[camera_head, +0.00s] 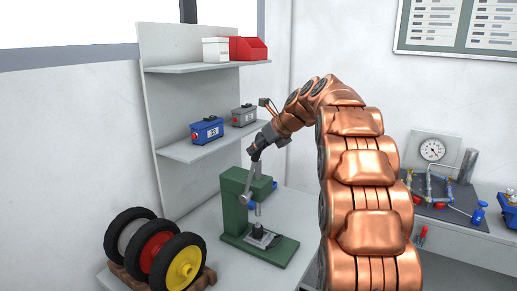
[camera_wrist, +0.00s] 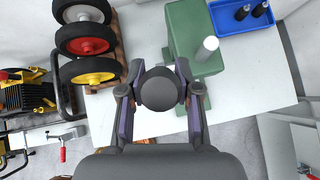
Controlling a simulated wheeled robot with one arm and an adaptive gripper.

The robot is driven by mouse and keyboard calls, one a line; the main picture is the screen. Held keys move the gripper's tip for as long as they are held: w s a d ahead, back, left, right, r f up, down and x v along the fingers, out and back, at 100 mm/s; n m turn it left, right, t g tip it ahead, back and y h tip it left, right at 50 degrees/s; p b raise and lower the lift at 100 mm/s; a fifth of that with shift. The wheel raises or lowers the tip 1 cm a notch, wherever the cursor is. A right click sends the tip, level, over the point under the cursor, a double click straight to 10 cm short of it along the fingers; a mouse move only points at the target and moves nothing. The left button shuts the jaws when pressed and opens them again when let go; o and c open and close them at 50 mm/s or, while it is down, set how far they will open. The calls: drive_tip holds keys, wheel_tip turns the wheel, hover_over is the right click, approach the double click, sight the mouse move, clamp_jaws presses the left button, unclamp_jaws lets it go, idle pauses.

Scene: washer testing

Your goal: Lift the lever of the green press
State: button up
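The green press (camera_head: 234,207) stands on the white table, with a dark block on its base under the ram. Its grey lever (camera_head: 251,182) points steeply up from the pivot on the press's side. My gripper (camera_head: 262,148) is at the lever's upper end. In the wrist view, the lever's dark round knob (camera_wrist: 159,90) sits between the two fingers of my gripper (camera_wrist: 159,78), which appear to touch it on both sides. The green press body (camera_wrist: 187,30) is beyond it, up and to the right. The rest of the lever is hidden there behind the knob.
Several wheels on a wooden rack (camera_head: 155,255) stand left of the press. Shelves (camera_head: 195,150) with blue and grey boxes are behind. A blue tray (camera_wrist: 228,25) with dark bottles is beside the press. The white tabletop (camera_wrist: 245,75) has bare room right of the press.

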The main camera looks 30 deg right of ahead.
drive_tip(key=o, duration=0.3)
drive_tip(key=shift+w+a, duration=0.1)
drive_tip(key=shift+a, duration=0.1)
drive_tip(key=shift+o, duration=0.6)
drive_tip(key=shift+d, duration=0.1)
drive_tip(key=v, duration=1.2)
